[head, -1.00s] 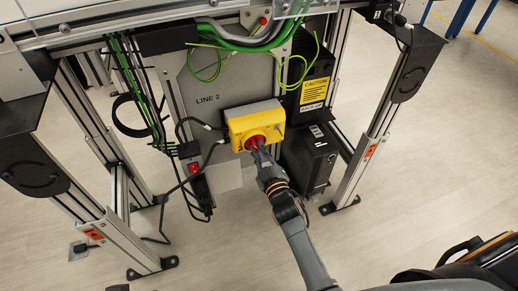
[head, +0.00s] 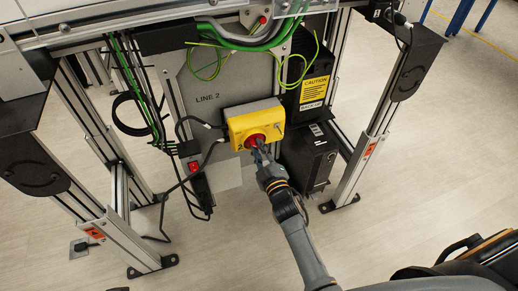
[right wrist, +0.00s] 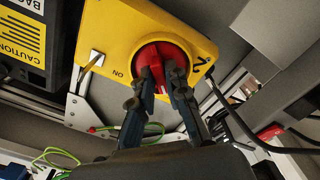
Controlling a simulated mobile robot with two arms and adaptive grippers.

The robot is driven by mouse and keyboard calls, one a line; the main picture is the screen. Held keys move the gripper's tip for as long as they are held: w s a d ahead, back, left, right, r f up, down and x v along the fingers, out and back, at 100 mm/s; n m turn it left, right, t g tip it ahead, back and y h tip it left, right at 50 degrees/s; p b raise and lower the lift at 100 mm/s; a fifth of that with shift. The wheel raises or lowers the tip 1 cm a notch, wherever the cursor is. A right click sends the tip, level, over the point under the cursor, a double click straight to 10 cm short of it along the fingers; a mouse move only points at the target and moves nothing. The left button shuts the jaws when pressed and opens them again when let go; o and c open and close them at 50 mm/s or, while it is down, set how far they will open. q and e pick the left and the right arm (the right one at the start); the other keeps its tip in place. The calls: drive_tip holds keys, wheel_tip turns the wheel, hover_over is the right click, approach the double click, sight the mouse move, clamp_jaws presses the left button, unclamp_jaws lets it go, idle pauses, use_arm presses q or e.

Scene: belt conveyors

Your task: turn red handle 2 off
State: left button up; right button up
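The red rotary handle (head: 254,141) sits on a yellow switch box (head: 238,127) on the grey panel marked LINE 2. In the right wrist view the red handle (right wrist: 151,62) shows close up, with an ON mark beside it on the yellow plate (right wrist: 105,45). My right gripper (head: 259,146) is at the handle. In the right wrist view its two fingertips (right wrist: 158,75) lie on either side of the handle's raised grip and appear to touch it. The fingers hide part of the handle. My left gripper is not in view.
A black back-up unit (head: 308,160) stands right of the switch box. Black cables and a small red switch (head: 194,167) are to its left. Green wires (head: 245,42) hang above. Metal conveyor legs (head: 368,150) flank both sides. The floor in front is clear.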

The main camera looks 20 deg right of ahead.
drive_tip(key=shift+o, duration=1.4)
drive_tip(key=shift+s, duration=0.1)
drive_tip(key=s, duration=1.1)
drive_tip(key=shift+s+d, duration=0.2)
drive_tip(key=shift+s, duration=0.2)
